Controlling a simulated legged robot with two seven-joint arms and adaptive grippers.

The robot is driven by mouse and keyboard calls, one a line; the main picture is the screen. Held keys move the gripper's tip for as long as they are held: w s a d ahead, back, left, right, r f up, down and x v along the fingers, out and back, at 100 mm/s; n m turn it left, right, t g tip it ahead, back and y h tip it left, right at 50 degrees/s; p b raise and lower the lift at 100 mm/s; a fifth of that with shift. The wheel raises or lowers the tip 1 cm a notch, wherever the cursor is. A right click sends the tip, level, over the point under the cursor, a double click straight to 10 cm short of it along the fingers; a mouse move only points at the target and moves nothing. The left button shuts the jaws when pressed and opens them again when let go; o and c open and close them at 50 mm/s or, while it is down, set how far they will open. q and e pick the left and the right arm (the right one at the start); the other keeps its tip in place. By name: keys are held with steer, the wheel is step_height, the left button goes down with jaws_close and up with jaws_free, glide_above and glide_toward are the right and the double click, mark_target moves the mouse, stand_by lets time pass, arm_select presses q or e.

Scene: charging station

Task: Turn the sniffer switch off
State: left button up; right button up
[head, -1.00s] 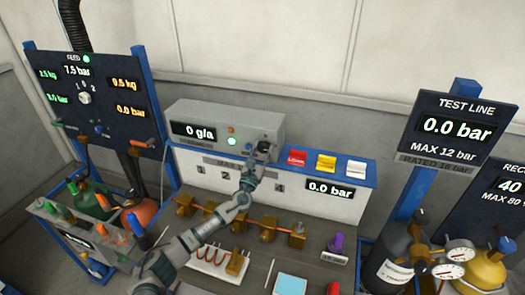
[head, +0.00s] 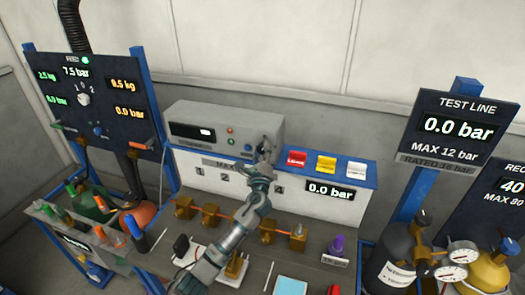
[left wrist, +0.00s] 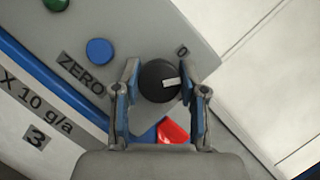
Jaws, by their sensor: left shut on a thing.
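The sniffer is the grey box (head: 185,115) on the back of the bench, with a dark display (head: 192,131) showing only a small bright patch. Its switch is a round black knob (left wrist: 158,82) with a white pointer mark, seen in the left wrist view. The mark points right, roughly towards the printed "0" (left wrist: 182,50). My left gripper (left wrist: 160,84) has a finger on each side of the knob and is shut on it; in the head view the gripper (head: 266,147) covers the knob at the box's right end. My right gripper is not in view.
A blue button (left wrist: 98,50) labelled ZERO sits beside the knob. Red (head: 297,158), yellow (head: 326,163) and white (head: 356,168) blocks stand right of the sniffer. A brass manifold (head: 240,220) lies below my forearm. Gas cylinders stand at the right.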

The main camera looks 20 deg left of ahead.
arm_select(q)
steer(key=n, duration=0.1)
steer(key=n+g, duration=0.1)
steer(key=n+y, duration=0.1)
steer(key=n, duration=0.1)
steer(key=shift+a+r+p, duration=0.1)
steer(key=shift+r+p, duration=0.2)
steer(key=shift+p, duration=0.1)
steer(key=shift+f+n+g+p, duration=0.1)
steer(key=shift+n+g+p, duration=0.55)
steer(key=shift+n, duration=1.05)
steer(key=shift+f, duration=0.1)
steer(key=o, duration=1.1)
steer(key=shift+a+g, duration=0.1)
steer(key=shift+g, duration=0.15)
steer(key=shift+o, duration=0.2)
steer(key=shift+a+f, duration=0.1)
steer(key=shift+f, duration=0.05)
steer(key=shift+s, duration=0.1)
